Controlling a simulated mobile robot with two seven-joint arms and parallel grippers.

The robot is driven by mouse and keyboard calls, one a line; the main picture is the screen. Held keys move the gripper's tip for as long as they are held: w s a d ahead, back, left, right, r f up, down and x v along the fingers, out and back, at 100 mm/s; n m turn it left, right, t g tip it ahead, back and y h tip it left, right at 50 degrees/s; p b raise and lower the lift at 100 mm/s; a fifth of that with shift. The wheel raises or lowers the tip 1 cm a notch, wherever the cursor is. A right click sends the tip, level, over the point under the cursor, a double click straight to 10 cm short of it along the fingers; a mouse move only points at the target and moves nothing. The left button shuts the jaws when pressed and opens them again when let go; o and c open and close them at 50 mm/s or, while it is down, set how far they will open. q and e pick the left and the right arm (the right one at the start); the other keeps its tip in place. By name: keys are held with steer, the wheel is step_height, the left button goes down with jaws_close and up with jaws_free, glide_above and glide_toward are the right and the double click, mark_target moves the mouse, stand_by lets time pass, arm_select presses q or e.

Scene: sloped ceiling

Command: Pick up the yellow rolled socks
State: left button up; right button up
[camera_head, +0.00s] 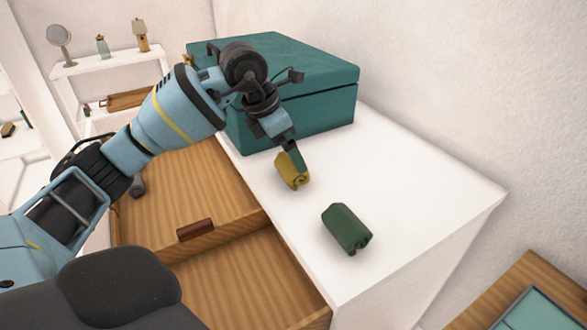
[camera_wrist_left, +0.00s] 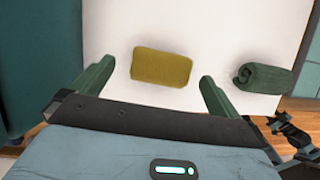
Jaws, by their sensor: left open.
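The yellow rolled socks (camera_head: 291,171) lie on the white dresser top (camera_head: 400,190), in front of the teal box. In the left wrist view the yellow rolled socks (camera_wrist_left: 161,67) show between and slightly beyond the two green fingertips, with clear white surface on each side. My left gripper (camera_head: 297,156) reaches over the socks from above; in the head view a finger covers part of them. It is open and empty, and it also shows in the left wrist view (camera_wrist_left: 157,78).
Dark green rolled socks (camera_head: 346,229) lie on the dresser nearer the front, also to the right in the left wrist view (camera_wrist_left: 262,78). A teal box (camera_head: 320,110) stands close behind the gripper. Wooden drawers (camera_head: 190,190) stand open at the left. A wall borders the right.

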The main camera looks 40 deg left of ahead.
arm_select(q)
steer(key=shift+s+x, duration=0.1)
steer(key=shift+x, duration=1.2)
steer(key=shift+s+x, duration=0.15)
steer(key=shift+x, duration=1.1)
steer(key=shift+d, duration=0.1)
steer(key=c, duration=1)
steer(key=shift+r, duration=0.1)
steer(key=shift+r, duration=0.55)
step_height(320, 180, up, 2)
steer(key=shift+r, duration=0.2)
steer(key=s+a+r+b, duration=0.1)
steer(key=s+a+b, duration=0.2)
steer(key=s+a, duration=0.6)
steer(key=shift+s+a, duration=0.4)
steer(key=shift+a, duration=1.4)
steer(key=shift+r, duration=0.1)
